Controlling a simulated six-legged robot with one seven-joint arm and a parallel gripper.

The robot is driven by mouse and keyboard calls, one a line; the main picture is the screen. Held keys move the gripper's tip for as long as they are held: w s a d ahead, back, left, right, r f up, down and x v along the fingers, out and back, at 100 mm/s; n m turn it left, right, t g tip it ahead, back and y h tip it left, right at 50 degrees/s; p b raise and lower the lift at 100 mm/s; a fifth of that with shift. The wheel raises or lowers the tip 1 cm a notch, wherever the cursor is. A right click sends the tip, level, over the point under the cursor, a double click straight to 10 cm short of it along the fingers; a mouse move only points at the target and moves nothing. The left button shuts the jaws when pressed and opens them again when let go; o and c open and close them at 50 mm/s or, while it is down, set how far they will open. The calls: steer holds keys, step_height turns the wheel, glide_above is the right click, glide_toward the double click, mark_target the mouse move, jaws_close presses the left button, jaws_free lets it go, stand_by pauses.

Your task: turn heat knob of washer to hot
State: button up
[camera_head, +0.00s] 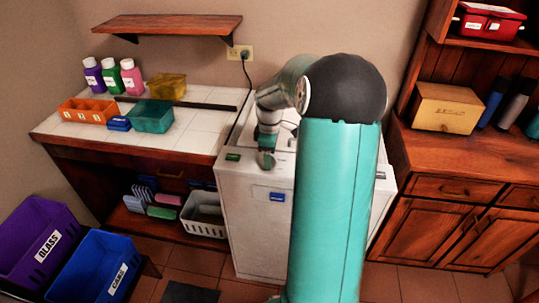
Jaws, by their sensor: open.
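The white washer (252,225) stands in the middle, with a green label (233,157) on its top front edge and a blue label (277,197) on its front. My gripper (266,162) points down at the washer's top front edge, just right of the green label. It is open, but its fingers are small and hard to make out. I cannot tell whether it touches the washer. I cannot make out the heat knob; my large teal arm hides the right part of the washer.
A tiled counter (195,122) on the left holds bottles and bins. A wooden cabinet (450,205) stands close on the right. A shelf (170,24) hangs above the counter. A purple bin (40,238) and a blue bin (97,270) are at lower left.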

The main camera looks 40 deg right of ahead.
steer(key=shift+f, duration=0.15)
steer(key=c, duration=1)
